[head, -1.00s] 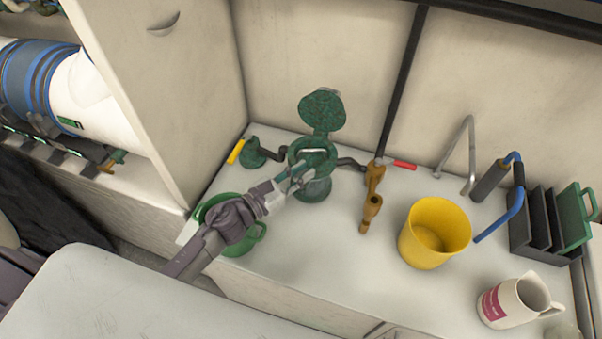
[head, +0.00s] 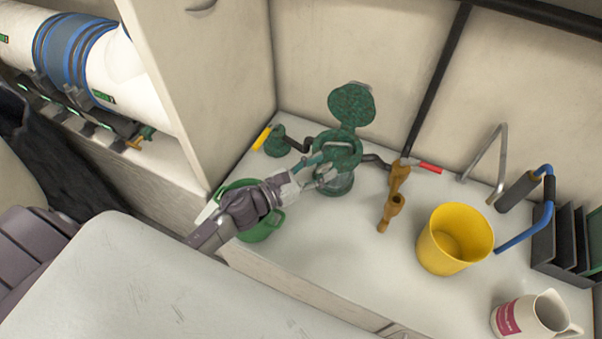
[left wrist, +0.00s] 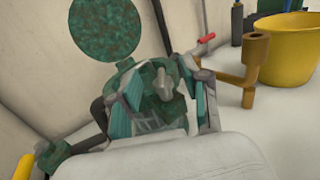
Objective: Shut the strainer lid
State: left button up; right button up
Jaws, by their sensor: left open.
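The green strainer (head: 338,182) stands on the white counter with its round mottled green lid (head: 352,104) raised open behind its mouth. The lid also shows upright in the left wrist view (left wrist: 105,30). My left gripper (head: 324,169) is open, with its fingers at the front of the strainer's rim. In the left wrist view, its two fingers (left wrist: 163,105) are spread, with the strainer body (left wrist: 160,82) between and beyond them. I cannot tell whether they touch it. The lid stands beyond and above the fingers, apart from them. My right gripper is not in view.
A green bucket (head: 262,228) sits under my left arm. A yellow-handled valve (head: 262,138) is left of the strainer, and a red-handled one (head: 430,168) with bronze fittings (head: 392,208) is right. A yellow bucket (head: 432,252) and a white jug (head: 518,318) stand farther right.

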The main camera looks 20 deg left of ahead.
pick_arm(q)
jog(key=v, duration=1)
jog(key=shift+s+a, duration=0.2)
jog(key=shift+s, duration=0.05)
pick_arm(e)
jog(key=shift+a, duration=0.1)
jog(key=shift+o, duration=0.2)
